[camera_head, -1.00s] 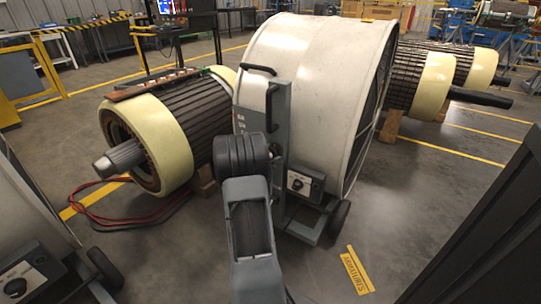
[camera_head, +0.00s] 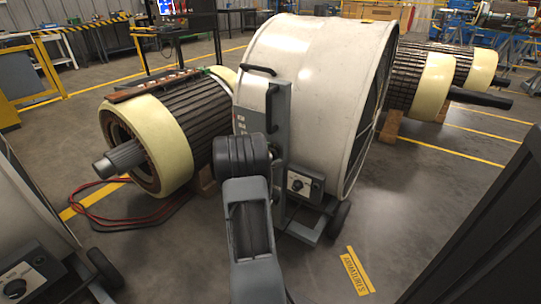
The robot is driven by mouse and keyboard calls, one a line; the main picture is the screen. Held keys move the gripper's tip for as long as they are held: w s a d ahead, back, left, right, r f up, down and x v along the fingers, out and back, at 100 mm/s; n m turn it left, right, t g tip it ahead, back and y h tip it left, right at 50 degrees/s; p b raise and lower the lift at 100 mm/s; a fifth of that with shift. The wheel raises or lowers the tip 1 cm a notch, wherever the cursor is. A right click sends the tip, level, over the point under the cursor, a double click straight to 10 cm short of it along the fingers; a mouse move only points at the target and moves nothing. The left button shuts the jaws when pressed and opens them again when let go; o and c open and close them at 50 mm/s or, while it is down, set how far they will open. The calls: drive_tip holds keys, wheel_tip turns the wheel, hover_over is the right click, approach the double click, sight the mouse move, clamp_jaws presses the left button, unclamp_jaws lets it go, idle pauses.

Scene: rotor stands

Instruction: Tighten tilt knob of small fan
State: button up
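A large white drum fan (camera_head: 310,75) stands upright in the middle, with a grey frame, a black handle and wheels. Its control box (camera_head: 304,188) with a round dial is low on the near side. Part of a second fan (camera_head: 22,205) shows at the left edge, with a dial box (camera_head: 22,279) and a wheel. I cannot tell which is the small fan, and I cannot make out a tilt knob for certain. My grey arm rises in front of the drum fan and hides part of its frame. My gripper is not visible beyond the dark arm joint.
A rotor (camera_head: 160,130) with cream end rings lies left of the fan on blocks. Red and black cables (camera_head: 110,218) lie on the floor before it. More rotors (camera_head: 430,80) are behind right. A dark panel (camera_head: 490,225) fills the lower right.

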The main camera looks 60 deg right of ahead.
drive_tip(key=shift+o, duration=0.5)
drive_tip(key=a+p, duration=0.4)
drive_tip(key=a, duration=0.9)
drive_tip(key=shift+a, duration=0.4)
